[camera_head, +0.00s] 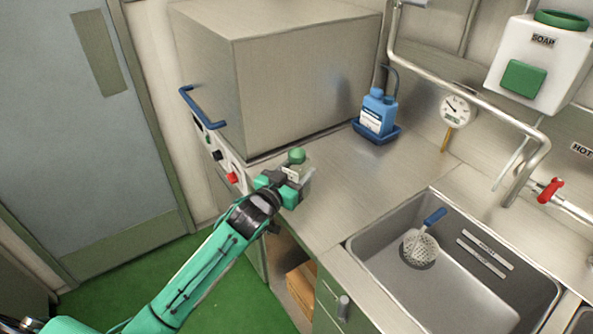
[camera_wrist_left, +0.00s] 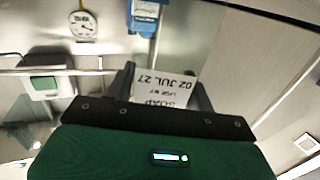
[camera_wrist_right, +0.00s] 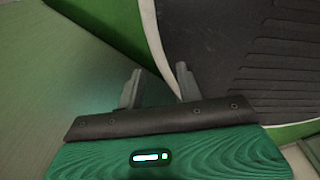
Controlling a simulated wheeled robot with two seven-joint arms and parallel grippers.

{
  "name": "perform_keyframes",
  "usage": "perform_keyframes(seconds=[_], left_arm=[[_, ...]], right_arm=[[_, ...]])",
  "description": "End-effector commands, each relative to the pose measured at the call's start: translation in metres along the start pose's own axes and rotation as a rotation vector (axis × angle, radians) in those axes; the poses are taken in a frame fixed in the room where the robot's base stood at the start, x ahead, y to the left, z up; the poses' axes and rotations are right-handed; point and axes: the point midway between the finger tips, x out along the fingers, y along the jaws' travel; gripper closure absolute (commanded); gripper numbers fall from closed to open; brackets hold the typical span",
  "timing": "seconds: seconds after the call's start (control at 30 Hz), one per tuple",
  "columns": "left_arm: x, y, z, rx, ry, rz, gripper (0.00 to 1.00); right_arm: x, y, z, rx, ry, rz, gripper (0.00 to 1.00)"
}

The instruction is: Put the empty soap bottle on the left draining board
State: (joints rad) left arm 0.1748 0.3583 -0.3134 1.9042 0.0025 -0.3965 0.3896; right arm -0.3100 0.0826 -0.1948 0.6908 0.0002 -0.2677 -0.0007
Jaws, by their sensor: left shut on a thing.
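The soap bottle, with a green cap (camera_head: 297,156) and a clear body, is held upright by my left gripper (camera_head: 291,180) over the front edge of the left draining board (camera_head: 345,185). In the left wrist view its white label (camera_wrist_left: 165,90), reading SOAP and a date, sits between the fingers. The fingers hide part of the bottle, and I cannot tell whether its base touches the steel. My right gripper (camera_wrist_right: 158,86) shows only in its wrist view, with its fingers apart and nothing between them.
A large steel box machine (camera_head: 290,75) with a blue handle stands behind the board. A blue bottle (camera_head: 378,112) stands in a blue tray (camera_head: 376,134) at the back. The board's middle is clear.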

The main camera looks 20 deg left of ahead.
Motion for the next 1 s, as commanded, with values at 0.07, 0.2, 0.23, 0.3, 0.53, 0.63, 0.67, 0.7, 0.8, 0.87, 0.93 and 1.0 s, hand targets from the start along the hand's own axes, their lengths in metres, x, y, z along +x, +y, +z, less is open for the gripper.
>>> perform_keyframes(seconds=[0.07, 0.2, 0.23, 0.3, 0.53, 0.63, 0.67, 0.7, 0.8, 0.87, 0.93, 1.0], left_arm=[[0.000, 0.000, 0.002, 0.000, 0.000, 0.000, 0.68], [0.000, 0.000, 0.002, 0.000, 0.000, 0.000, 0.28], [0.000, 0.000, 0.002, 0.000, 0.000, 0.000, 0.24], [0.000, 0.000, 0.002, 0.000, 0.000, 0.000, 0.24], [0.000, 0.000, 0.000, 0.000, 0.000, 0.000, 0.24], [-0.005, 0.000, 0.001, 0.000, -0.001, 0.000, 0.24], [-0.008, 0.000, 0.001, 0.000, -0.001, 0.000, 0.24], [-0.013, 0.000, 0.002, 0.000, -0.002, 0.000, 0.24], [-0.031, 0.000, 0.002, 0.000, -0.003, 0.000, 0.24], [-0.043, 0.000, 0.003, 0.000, -0.003, 0.000, 0.24], [-0.058, 0.000, 0.003, -0.001, -0.002, 0.001, 0.24], [-0.071, 0.000, 0.002, 0.000, -0.002, 0.000, 0.24]], right_arm=[[0.001, 0.000, 0.000, 0.000, 0.000, 0.000, 0.64], [0.000, 0.000, -0.002, 0.000, 0.003, 0.000, 0.64], [0.000, -0.001, -0.002, 0.000, 0.003, -0.001, 0.64], [0.000, -0.001, -0.003, 0.000, 0.004, -0.001, 0.64], [-0.001, -0.001, -0.003, -0.001, 0.004, -0.001, 0.64], [0.001, -0.001, -0.001, -0.001, 0.002, -0.001, 0.64], [0.002, -0.001, -0.001, -0.001, 0.002, -0.001, 0.64], [0.002, -0.001, -0.001, -0.001, 0.000, -0.001, 0.64], [0.005, -0.001, -0.002, -0.001, -0.001, -0.001, 0.64], [0.005, -0.002, -0.005, 0.000, 0.001, -0.002, 0.64], [0.006, -0.002, -0.009, 0.000, 0.004, -0.002, 0.64], [0.007, -0.002, -0.012, 0.001, 0.008, -0.002, 0.64]])
